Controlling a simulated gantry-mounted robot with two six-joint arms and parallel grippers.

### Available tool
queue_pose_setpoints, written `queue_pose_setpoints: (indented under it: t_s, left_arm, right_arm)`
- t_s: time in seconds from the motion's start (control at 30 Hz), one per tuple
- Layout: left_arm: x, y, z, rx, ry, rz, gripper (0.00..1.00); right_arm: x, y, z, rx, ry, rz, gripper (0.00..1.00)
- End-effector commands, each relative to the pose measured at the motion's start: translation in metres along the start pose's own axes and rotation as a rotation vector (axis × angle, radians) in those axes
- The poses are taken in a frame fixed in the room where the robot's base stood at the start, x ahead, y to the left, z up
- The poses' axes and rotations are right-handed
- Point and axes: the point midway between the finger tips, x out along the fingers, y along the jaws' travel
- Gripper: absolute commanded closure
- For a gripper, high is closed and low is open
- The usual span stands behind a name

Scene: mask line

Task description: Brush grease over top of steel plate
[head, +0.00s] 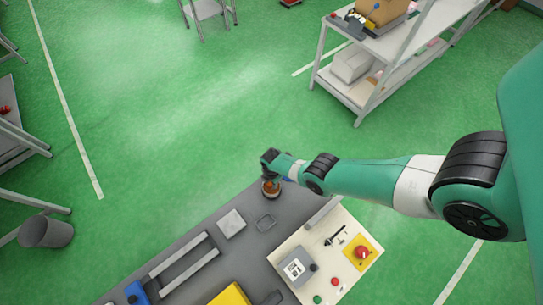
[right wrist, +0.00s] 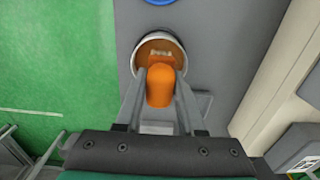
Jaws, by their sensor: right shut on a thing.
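My right gripper (head: 271,178) is over the far end of the grey bench. In the right wrist view its two fingers (right wrist: 160,100) are shut on the orange handle of a brush (right wrist: 160,82). The brush head is hidden below the handle, over or in a round pot (right wrist: 138,62) with a pale rim and brown inside. The pot (head: 270,190) also shows under the gripper in the head view. A light grey square plate (head: 231,223), likely the steel plate, lies on the bench left of and nearer than the pot. My left gripper is not in view.
Grey rails (head: 185,262), a yellow block (head: 231,295) and a blue item (head: 137,292) are nearer. A cream panel (head: 325,262) with buttons stands at the right. A blue round thing (right wrist: 158,2) lies beyond the pot.

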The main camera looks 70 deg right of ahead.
Motion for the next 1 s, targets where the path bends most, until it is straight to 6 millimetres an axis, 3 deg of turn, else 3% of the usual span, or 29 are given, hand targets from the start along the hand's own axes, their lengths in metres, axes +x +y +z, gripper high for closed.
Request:
queue_pose_setpoints:
  t_s: [0.03, 0.53, 1.0]
  left_arm:
    - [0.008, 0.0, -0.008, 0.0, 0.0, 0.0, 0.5]
    - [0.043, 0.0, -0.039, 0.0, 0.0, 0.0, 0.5]
    - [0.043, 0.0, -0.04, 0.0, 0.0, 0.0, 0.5]
  right_arm:
    - [-0.012, 0.001, 0.0, 0.0, 0.0, 0.001, 1.0]
    - [-0.059, 0.001, 0.0, 0.0, 0.001, 0.001, 1.0]
    - [-0.06, 0.001, 0.0, 0.0, 0.001, 0.0, 1.0]
